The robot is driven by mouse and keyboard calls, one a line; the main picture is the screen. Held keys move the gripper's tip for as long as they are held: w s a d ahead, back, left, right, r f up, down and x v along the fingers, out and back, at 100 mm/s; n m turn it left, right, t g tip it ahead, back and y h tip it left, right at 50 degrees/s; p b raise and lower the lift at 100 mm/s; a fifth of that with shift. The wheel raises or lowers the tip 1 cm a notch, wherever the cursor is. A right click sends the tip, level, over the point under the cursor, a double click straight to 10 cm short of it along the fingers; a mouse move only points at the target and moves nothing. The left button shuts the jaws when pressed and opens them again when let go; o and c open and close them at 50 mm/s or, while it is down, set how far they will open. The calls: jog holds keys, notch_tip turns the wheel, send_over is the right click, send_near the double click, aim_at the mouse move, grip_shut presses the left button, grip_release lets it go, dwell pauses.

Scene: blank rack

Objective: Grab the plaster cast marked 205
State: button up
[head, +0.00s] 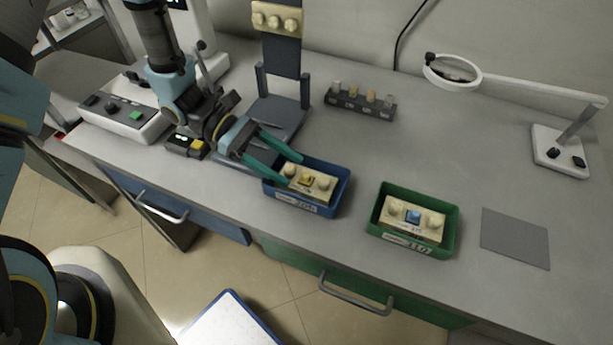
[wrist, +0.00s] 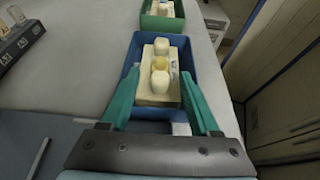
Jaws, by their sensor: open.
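A cream plaster cast (head: 323,190) with two pale stumps and a yellow one between them lies in a blue tray (head: 345,192). The tray's front label is too small to read surely. My gripper (head: 297,171) is open over the left side of this tray. In the wrist view, my gripper's green fingers (wrist: 158,88) stand on either side of the near part of the cast (wrist: 144,86); I cannot tell whether they touch it. A second cast (head: 432,231), with a blue middle piece, lies in a green tray (head: 456,229) to the right.
A grey stand (head: 283,55) bearing a cream piece rises behind my gripper. A small rack (head: 360,105) with several pieces is at the back. A magnifier lamp (head: 560,150) stands right. A grey mat (head: 515,238) lies bare. The bench's middle is clear.

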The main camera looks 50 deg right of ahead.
jog(key=shift+c, duration=0.4)
grip_shut()
dwell(0.4)
